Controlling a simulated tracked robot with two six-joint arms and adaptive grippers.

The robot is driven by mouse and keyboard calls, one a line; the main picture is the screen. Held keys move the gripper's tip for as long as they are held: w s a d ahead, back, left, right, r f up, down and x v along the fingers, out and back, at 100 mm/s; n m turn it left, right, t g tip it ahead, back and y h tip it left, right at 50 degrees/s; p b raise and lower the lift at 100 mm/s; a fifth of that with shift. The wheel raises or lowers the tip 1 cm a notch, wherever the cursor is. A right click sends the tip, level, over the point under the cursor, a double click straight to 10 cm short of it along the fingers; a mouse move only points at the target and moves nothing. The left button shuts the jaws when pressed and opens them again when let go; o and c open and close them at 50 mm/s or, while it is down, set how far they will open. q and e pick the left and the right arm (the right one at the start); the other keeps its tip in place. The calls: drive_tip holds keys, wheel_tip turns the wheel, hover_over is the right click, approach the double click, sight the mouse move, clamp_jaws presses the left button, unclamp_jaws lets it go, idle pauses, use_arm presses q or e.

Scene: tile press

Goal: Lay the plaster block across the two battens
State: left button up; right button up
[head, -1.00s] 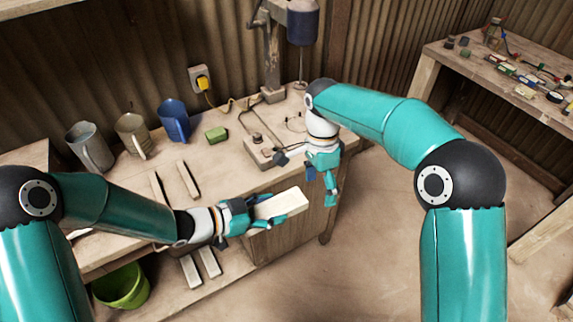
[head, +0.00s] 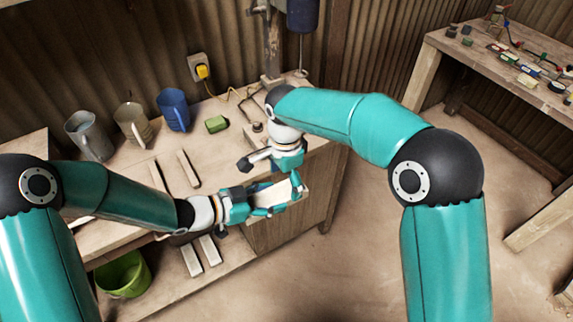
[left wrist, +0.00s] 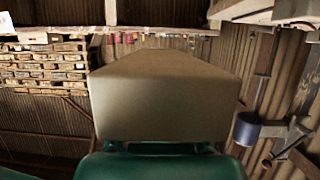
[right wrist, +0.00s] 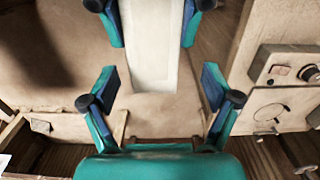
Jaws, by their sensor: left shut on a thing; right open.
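The pale plaster block (head: 283,198) is held off the front edge of the bench. My left gripper (head: 262,205) is shut on it; the block fills the middle of the left wrist view (left wrist: 165,98). My right gripper (head: 282,180) is open close to the block. In the right wrist view the open fingers (right wrist: 160,95) stand either side of the block's near end (right wrist: 152,45), with gaps visible. Two wooden battens, one left (head: 157,177) and one right (head: 188,168), lie apart, roughly parallel, on the bench; my left forearm partly covers the left one.
Grey, tan and blue mugs (head: 174,110) stand along the bench's back. A green block (head: 216,124) and a control box (head: 257,139) lie near the right end. Two pale strips (head: 200,254) and a green bucket (head: 124,274) are below. A side table (head: 500,62) stands right.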

sight(285, 187)
drive_tip(key=shift+f, duration=1.6)
use_arm(q)
drive_tip(key=shift+s, duration=0.1)
use_arm(e)
drive_tip(key=c, duration=1.3)
use_arm(q)
drive_tip(key=o, duration=1.2)
drive_tip(key=shift+d, duration=0.1)
use_arm(e)
drive_tip(key=shift+w+r, duration=0.1)
drive_tip(key=shift+c, duration=1)
use_arm(q)
drive_tip(key=o, duration=0.3)
